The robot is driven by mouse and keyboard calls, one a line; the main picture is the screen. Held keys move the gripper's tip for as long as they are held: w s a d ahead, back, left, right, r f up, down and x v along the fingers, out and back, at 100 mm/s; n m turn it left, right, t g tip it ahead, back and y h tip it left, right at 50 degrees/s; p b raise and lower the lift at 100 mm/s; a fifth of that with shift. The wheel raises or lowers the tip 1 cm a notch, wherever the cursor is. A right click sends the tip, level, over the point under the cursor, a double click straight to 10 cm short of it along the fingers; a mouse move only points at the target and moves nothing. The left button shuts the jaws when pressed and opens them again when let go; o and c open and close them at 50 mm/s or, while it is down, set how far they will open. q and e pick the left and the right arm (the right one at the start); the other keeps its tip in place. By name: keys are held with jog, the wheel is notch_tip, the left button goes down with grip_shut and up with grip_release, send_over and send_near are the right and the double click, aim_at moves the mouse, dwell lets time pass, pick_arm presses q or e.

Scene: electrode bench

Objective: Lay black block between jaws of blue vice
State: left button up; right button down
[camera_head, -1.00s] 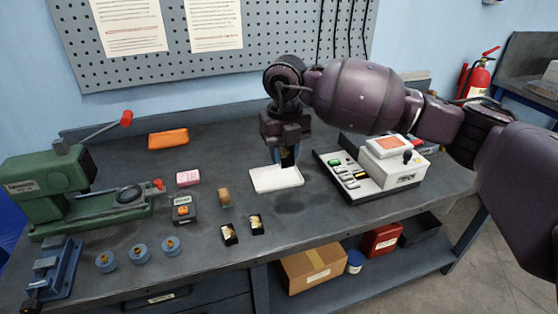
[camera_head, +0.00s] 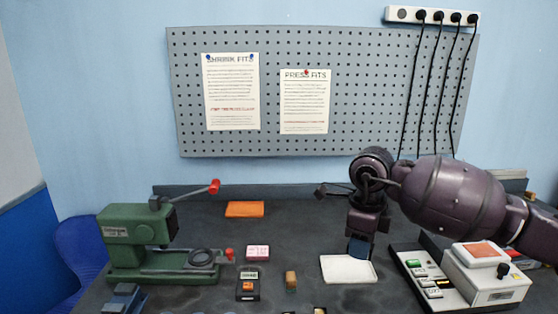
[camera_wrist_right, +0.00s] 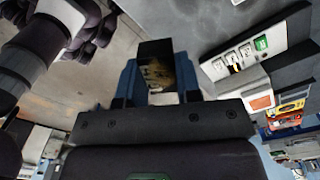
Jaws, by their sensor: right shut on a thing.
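My right gripper (camera_head: 360,248) hangs fingers-down over the back edge of a white tray (camera_head: 348,270) in the head view. In the right wrist view its two blue fingers (camera_wrist_right: 155,75) are shut on a black block (camera_wrist_right: 154,48) with a gold-brown face. The block is not clearly seen in the head view. The blue vice (camera_head: 124,298) is at the bottom left of the head view, cut off by the frame edge, so its jaws are mostly hidden. My left gripper is not in view.
A green press (camera_head: 155,245) with a red-tipped lever stands behind the vice. A pink block (camera_head: 258,252), a small device (camera_head: 248,285), a brown block (camera_head: 291,281) and an orange item (camera_head: 245,209) lie between. A control box (camera_head: 480,280) stands at right.

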jog(key=n, duration=0.4)
jog(key=shift+s+a+r, duration=0.1)
jog(key=shift+s+r, duration=0.05)
jog(key=n, duration=0.6)
jog(key=shift+s+f, duration=0.25)
jog(key=shift+s, duration=0.15)
jog(key=s+d+f+n, duration=0.4)
jog(key=s+f+n, duration=0.5)
jog(key=n, duration=0.4)
jog(key=shift+d+f+n, duration=0.25)
jog(key=shift+f+n, duration=0.05)
jog(key=shift+f, duration=0.4)
